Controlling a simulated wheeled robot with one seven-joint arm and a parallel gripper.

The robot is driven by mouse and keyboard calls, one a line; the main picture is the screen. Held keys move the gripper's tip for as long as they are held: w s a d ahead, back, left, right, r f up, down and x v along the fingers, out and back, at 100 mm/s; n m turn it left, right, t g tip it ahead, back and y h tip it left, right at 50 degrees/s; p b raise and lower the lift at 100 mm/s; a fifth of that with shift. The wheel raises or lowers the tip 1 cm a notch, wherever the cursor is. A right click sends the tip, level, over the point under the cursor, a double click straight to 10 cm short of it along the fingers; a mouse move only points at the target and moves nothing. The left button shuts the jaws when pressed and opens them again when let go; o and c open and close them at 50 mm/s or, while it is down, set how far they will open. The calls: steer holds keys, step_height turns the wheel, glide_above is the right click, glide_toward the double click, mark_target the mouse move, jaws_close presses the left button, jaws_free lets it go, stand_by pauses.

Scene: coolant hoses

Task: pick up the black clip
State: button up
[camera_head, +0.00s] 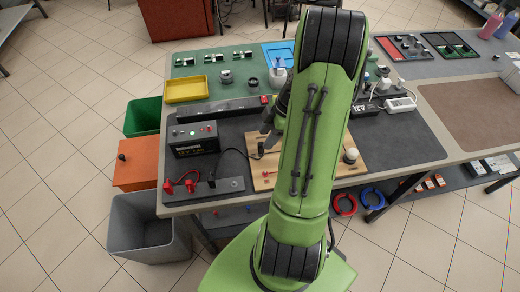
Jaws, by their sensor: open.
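My green arm reaches over the middle of the bench. My gripper (266,142) shows as a dark shape left of the arm, low over the left part of the wooden board (264,183). It is open. A black cable (230,151) arches from the dark terminal strip (228,186) to the board's left edge. A small dark piece at that cable's end, just below my gripper, looks like the black clip (259,152). It is too small to tell whether the jaws are around it or above it. Red clips (190,185) with a red cable sit on the strip's left part.
A black battery box (193,140) stands left of the board, with a long black bar (222,109) behind it. A yellow tray (186,89) lies on the green mat. A white power strip (400,105) lies right of the arm. My arm hides the board's middle.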

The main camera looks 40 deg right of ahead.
mark_target(261, 149)
steer(key=b+x, duration=0.1)
steer(key=x, duration=0.5)
steer(key=shift+s+r, duration=0.1)
jaws_close()
